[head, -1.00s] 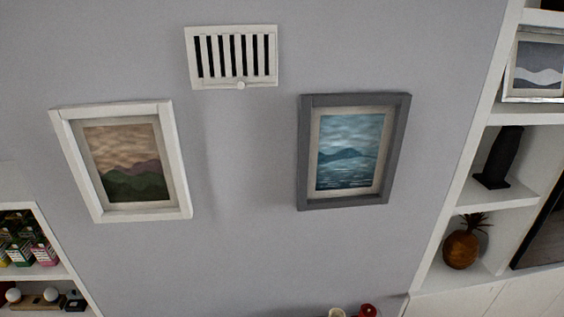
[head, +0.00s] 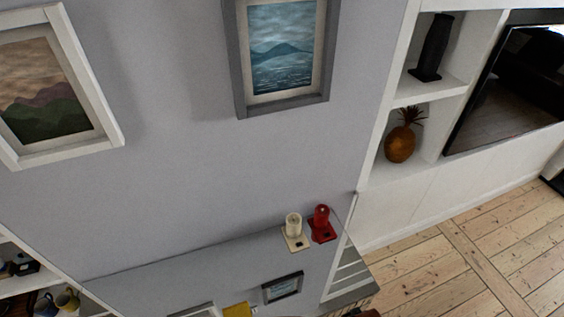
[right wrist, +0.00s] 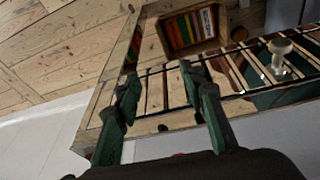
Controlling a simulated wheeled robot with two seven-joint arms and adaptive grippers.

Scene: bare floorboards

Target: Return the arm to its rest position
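My right gripper (right wrist: 160,82) shows in the right wrist view, with two dark green fingers spread apart and nothing visible between them. Behind the fingers is a light wooden piece of furniture with slats and dark bars (right wrist: 152,95); I cannot tell how far it is from the fingertips. Neither arm shows in the head view. My left gripper is in no view.
In the head view a grey cabinet top (head: 210,270) carries a cream item (head: 293,228) and a red item (head: 321,222). White shelving (head: 385,120) holds a pineapple ornament (head: 401,143). Bare floorboards (head: 480,260) lie at lower right. A box of coloured books (right wrist: 188,28) shows in the wrist view.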

